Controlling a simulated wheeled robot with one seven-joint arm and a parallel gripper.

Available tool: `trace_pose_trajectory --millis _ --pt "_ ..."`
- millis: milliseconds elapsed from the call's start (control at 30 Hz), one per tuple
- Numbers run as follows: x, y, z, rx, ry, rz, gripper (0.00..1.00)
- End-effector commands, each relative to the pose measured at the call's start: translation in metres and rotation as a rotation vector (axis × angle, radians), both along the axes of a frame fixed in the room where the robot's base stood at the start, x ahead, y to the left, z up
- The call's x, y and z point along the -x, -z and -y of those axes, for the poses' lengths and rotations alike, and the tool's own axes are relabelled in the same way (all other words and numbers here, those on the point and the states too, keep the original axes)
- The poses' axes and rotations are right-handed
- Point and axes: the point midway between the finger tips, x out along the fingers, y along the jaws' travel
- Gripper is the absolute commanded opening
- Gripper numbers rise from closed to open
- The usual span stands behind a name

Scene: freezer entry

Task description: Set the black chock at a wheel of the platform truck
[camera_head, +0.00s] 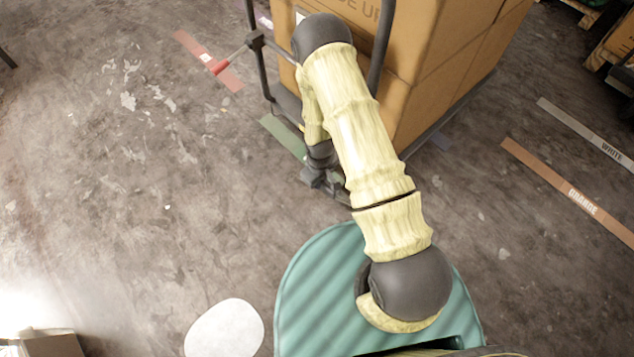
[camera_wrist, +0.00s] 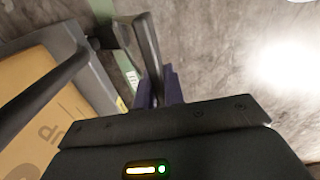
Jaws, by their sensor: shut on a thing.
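The platform truck (camera_head: 286,103) stands at top centre with a dark frame and stacked brown cartons (camera_head: 440,55). A rod with a red tip (camera_head: 219,67) sticks out to its left. My gripper (camera_head: 313,178) is low by the truck's near left corner, partly behind my arm. In the wrist view my gripper (camera_wrist: 160,92) is shut on a dark, narrow piece, seemingly the black chock (camera_wrist: 148,48), pointing away from the jaws. The truck's dark frame (camera_wrist: 45,85) lies just left of it. I cannot tell whether the piece touches the truck. The wheels are not clear.
Floor strips lie around the truck: red (camera_head: 190,47), green (camera_head: 283,137), white (camera_head: 565,120) and orange (camera_head: 545,178). A pale round patch (camera_head: 225,328) and a box (camera_head: 50,344) are at lower left. The floor left of the truck is open.

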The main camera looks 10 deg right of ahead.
Motion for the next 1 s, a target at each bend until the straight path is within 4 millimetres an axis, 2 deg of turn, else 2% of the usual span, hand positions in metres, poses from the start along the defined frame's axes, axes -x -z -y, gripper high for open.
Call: trace_pose_trajectory --millis 700,733,833,1000 --pt "-0.0007 0.0043 -0.0002 0.000 0.001 0.002 0.00" --pt "-0.0008 0.0040 -0.0001 0.000 0.001 0.002 0.15" --pt "-0.0007 0.0039 -0.0002 0.000 0.000 0.002 0.34" --pt "-0.0004 0.0040 -0.0003 0.000 0.001 0.001 0.36"
